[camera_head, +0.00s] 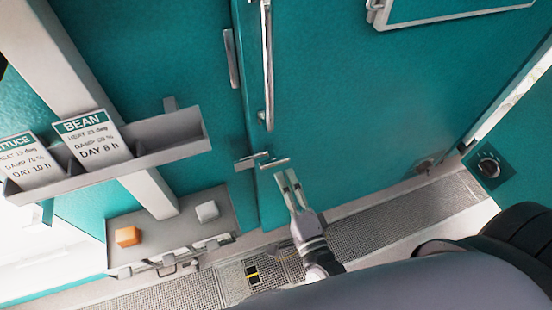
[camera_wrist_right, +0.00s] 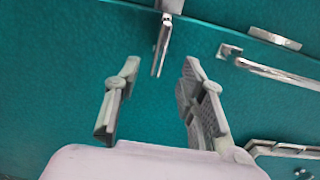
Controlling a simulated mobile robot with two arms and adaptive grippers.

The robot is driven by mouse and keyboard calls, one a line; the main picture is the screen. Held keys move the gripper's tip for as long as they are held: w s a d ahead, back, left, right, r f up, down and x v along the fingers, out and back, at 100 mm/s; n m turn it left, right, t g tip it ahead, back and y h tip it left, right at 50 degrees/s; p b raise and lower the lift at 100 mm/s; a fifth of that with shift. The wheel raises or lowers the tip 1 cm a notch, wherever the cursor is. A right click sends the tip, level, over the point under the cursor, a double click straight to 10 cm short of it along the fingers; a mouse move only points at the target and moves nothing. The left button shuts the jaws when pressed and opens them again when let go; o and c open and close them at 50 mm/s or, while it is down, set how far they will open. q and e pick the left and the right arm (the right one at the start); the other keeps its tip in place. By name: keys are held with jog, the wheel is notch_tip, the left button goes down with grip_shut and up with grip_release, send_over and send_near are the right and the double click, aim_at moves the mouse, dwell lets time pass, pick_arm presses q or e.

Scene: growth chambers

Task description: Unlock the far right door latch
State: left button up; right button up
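The latch (camera_head: 274,164) is a small grey metal lever at the edge of the teal door (camera_head: 350,110), below the long vertical handle (camera_head: 268,70) in the head view. My right gripper (camera_head: 287,176) is just below the latch, with its fingers pointing up at it. In the right wrist view my right gripper (camera_wrist_right: 160,70) is open and empty. The latch lever (camera_wrist_right: 161,48) there points down toward the gap between the fingertips, seemingly just beyond them. I cannot tell whether anything touches. My left gripper is not in view.
A grey shelf (camera_head: 170,138) with BEAN (camera_head: 95,138) and LETTUCE cards juts out at left. Below it, an orange block (camera_head: 128,237) and a white block (camera_head: 207,211) sit on a ledge. A control knob (camera_head: 489,167) is at right. A grated strip (camera_head: 390,220) runs along the door's bottom.

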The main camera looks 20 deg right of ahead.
aim_at(277, 165)
jog(key=w, duration=0.7)
jog(key=shift+w+a+p, duration=0.1)
jog(key=shift+w+p, duration=0.1)
jog(key=shift+p, duration=0.2)
jog(key=shift+c, duration=0.2)
grip_shut()
